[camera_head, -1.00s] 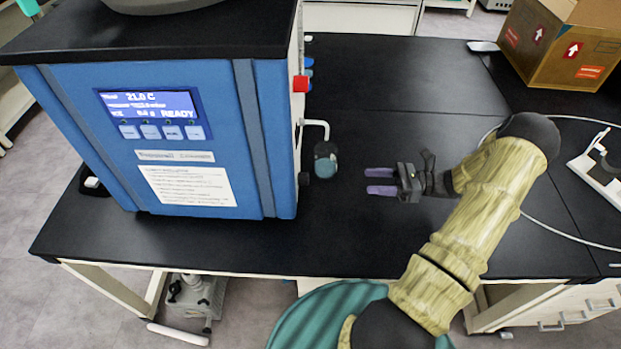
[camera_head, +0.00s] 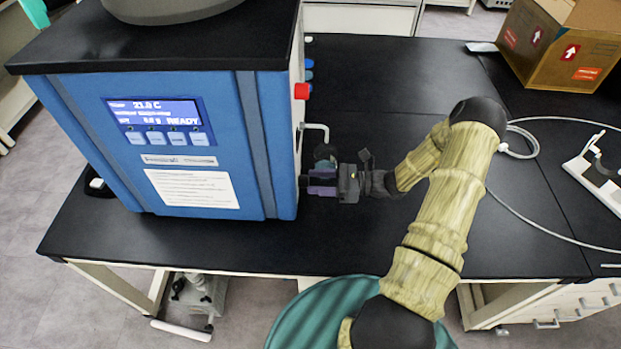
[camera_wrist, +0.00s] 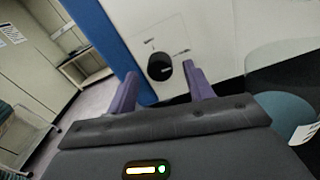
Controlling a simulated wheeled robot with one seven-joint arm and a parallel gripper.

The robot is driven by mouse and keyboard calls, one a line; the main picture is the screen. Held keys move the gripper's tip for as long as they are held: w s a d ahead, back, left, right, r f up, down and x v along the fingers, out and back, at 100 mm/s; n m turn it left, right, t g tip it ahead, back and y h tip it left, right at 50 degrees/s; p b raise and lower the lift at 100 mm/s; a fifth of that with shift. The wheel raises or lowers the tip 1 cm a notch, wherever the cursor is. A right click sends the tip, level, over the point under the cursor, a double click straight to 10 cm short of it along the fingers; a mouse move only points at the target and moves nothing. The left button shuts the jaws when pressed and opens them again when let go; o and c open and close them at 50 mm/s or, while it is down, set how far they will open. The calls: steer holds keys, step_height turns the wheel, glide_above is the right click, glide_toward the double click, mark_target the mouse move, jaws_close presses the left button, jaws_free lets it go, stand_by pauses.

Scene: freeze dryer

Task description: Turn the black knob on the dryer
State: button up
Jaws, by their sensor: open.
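The blue dryer (camera_head: 215,150) stands on the black bench with its display reading READY. In the wrist view the round black knob (camera_wrist: 159,67) sits on the dryer's white side panel, with small printed marks around it. My gripper (camera_head: 318,183) is at the lower part of that side, its purple fingers pointing left at the panel. In the wrist view the open fingers (camera_wrist: 158,88) stand apart, one on each side of the knob in the picture. I cannot tell whether they touch it. In the head view the knob is mostly hidden by the fingers.
A bent pipe with a dark green fitting (camera_head: 324,153) juts from the dryer's side just behind my gripper. A red button (camera_head: 301,91) is higher up. A cardboard box (camera_head: 565,45) and a white cable lie at the right. The bench's middle is clear.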

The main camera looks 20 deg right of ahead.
steer(key=shift+x, duration=1.05)
steer(key=shift+c, duration=0.4)
steer(key=c, duration=0.9)
